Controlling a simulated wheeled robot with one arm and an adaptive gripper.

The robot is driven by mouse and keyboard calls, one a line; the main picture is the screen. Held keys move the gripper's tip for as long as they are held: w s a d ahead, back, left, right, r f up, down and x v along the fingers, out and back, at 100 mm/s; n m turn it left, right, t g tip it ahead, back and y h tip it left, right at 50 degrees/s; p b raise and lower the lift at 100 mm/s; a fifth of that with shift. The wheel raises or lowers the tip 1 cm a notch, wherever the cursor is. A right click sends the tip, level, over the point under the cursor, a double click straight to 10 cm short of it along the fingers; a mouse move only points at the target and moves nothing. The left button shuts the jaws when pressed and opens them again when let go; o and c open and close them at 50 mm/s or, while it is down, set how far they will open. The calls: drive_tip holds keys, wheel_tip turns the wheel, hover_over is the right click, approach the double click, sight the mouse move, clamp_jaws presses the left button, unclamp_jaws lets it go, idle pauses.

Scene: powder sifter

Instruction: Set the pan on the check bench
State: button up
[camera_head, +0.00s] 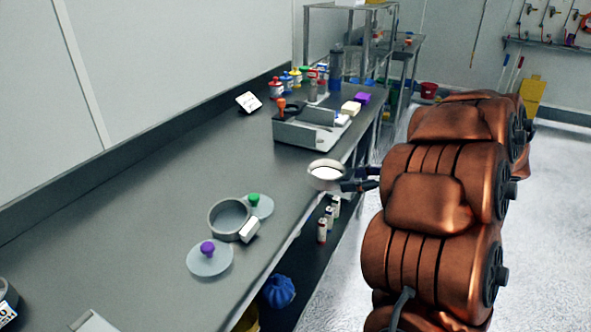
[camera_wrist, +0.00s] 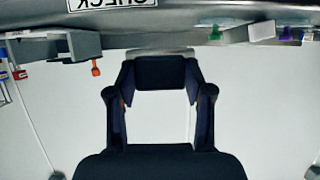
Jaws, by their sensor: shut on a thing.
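The pan (camera_head: 325,181) is a small round metal pan with pale contents, seen in the head view at the bench's right edge. My gripper (camera_head: 347,183) reaches it from the right and is shut on its near side. The pan looks level; I cannot tell whether it touches the bench or is held above it. In the wrist view my gripper's dark fingers (camera_wrist: 160,75) frame a pale gap, with a thin light edge above them. A long grey bench (camera_head: 150,190) runs along the wall. An upside-down CHECK sign (camera_wrist: 112,3) shows at the top of the wrist view.
A grey ring (camera_head: 229,219) and two discs with a purple knob (camera_head: 208,249) and a green knob (camera_head: 254,200) lie on the near bench. A grey tray (camera_head: 292,134), bottles (camera_head: 290,82) and a white card (camera_head: 249,101) stand farther back. Bare bench lies between.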

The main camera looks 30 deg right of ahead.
hover_over(307, 180)
drive_tip(key=shift+s+f, duration=0.15)
drive_tip(key=shift+f, duration=2.3)
drive_tip(key=shift+f, duration=0.1)
drive_tip(key=o, duration=1.2)
drive_tip(key=shift+s+d+r, duration=0.1)
drive_tip(key=shift+s+r, duration=0.05)
drive_tip(key=shift+r, duration=0.05)
drive_tip(key=v, duration=1.1)
drive_tip(key=shift+s+d, duration=0.15)
drive_tip(key=shift+s, duration=0.1)
